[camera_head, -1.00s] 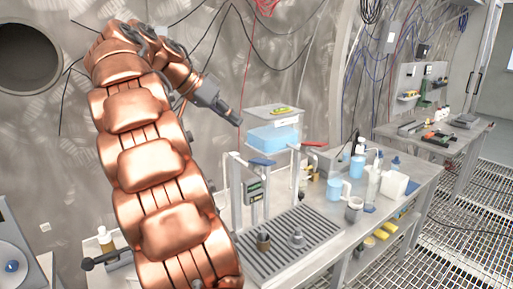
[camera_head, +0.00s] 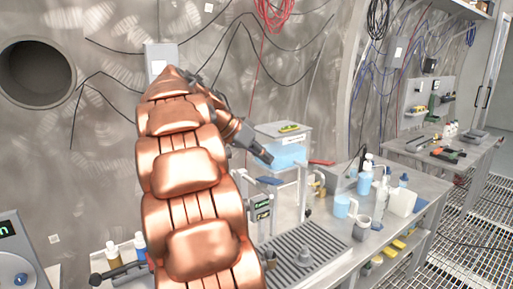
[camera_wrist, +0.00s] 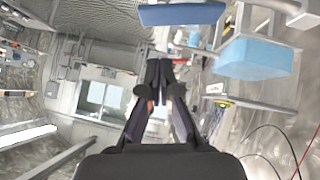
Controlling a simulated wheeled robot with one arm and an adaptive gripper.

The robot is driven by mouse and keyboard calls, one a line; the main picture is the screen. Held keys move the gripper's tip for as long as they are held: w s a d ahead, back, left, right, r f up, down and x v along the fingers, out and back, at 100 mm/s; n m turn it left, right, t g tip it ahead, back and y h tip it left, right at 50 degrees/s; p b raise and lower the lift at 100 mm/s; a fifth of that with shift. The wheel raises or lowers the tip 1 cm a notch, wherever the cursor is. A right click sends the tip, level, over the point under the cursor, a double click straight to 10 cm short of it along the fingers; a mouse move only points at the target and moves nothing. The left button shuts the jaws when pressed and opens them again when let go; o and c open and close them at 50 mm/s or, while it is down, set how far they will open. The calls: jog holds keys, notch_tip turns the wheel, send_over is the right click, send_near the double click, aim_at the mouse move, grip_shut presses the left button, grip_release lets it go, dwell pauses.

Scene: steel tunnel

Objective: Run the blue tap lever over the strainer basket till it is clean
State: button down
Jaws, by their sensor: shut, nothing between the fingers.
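The blue tap lever (camera_head: 268,181) tops a grey tap post above the slatted drain tray (camera_head: 330,246). It also shows as a flat blue bar at the top of the wrist view (camera_wrist: 182,14). My gripper (camera_head: 266,157) is just above the lever in the head view, apparently apart from it. In the wrist view my gripper (camera_wrist: 160,72) has its fingertips together and empty. A small dark cup (camera_head: 270,258), perhaps the strainer basket, stands on the tray, partly hidden by my arm. A grey conical piece (camera_head: 304,257) stands beside it. No water stream is visible.
A clear tank of blue liquid (camera_head: 288,153) stands behind the tap; it also shows in the wrist view (camera_wrist: 255,58). A blue jug (camera_head: 342,206), a grey mug (camera_head: 361,228) and bottles crowd the bench to the right. Cables hang on the wall.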

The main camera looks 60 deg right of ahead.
aim_at(268, 181)
jog(key=shift+s+d+f, duration=0.25)
jog(key=shift+s+f, duration=0.1)
jog(key=shift+f, duration=0.05)
jog(key=shift+s+a+f+p, duration=0.15)
jog(key=shift+f+p, duration=0.2)
jog(key=shift+f, duration=0.6)
jog(key=shift+s+a+f+p, duration=0.15)
jog(key=shift+f+p, duration=0.15)
jog(key=shift+f, duration=0.6)
jog(key=shift+f+b, duration=0.2)
jog(key=shift+b, duration=0.2)
